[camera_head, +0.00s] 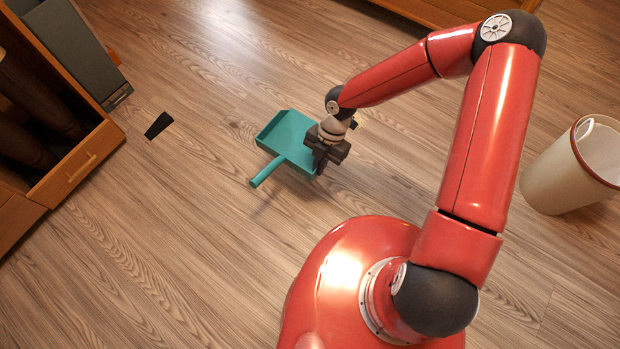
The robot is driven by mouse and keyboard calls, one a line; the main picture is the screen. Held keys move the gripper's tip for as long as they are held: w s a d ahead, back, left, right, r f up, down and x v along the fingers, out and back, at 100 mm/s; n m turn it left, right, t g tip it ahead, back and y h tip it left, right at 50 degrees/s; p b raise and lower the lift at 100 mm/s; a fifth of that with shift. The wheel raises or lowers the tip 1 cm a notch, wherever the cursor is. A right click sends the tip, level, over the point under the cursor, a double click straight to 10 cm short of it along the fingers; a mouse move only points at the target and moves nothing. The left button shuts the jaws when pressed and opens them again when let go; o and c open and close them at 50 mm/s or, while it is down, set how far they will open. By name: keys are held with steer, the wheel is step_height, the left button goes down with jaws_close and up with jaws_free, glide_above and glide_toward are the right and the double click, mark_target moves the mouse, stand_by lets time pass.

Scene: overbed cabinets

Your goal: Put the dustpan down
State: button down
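The teal dustpan (284,134) is in the middle of the head view, with its short handle (269,171) pointing to the lower left. My gripper (319,169) is at the dustpan's right edge, pointing down. Its fingers are dark and partly hidden by the gripper body, so I cannot tell whether they are shut on the edge. A faint shadow lies on the floor below the handle. How far the dustpan is above the wood floor (190,250), if at all, is hard to tell.
A white bin (558,178) with a brown rim stands at the right. A wooden cabinet (85,165) with a grey panel (75,45) is at the upper left. A small black flat piece (158,125) lies on the floor near it. The floor at the lower left is clear.

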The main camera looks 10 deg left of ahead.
step_height(320, 180, down, 18)
steer(key=b, duration=0.3)
steer(key=shift+f, duration=0.25)
steer(key=shift+f, duration=0.1)
steer(key=c, duration=1.6)
jaws_free()
steer(key=shift+c, duration=0.2)
steer(key=p+v, duration=0.1)
steer(key=v, duration=1.1)
steer(key=shift+p, duration=0.35)
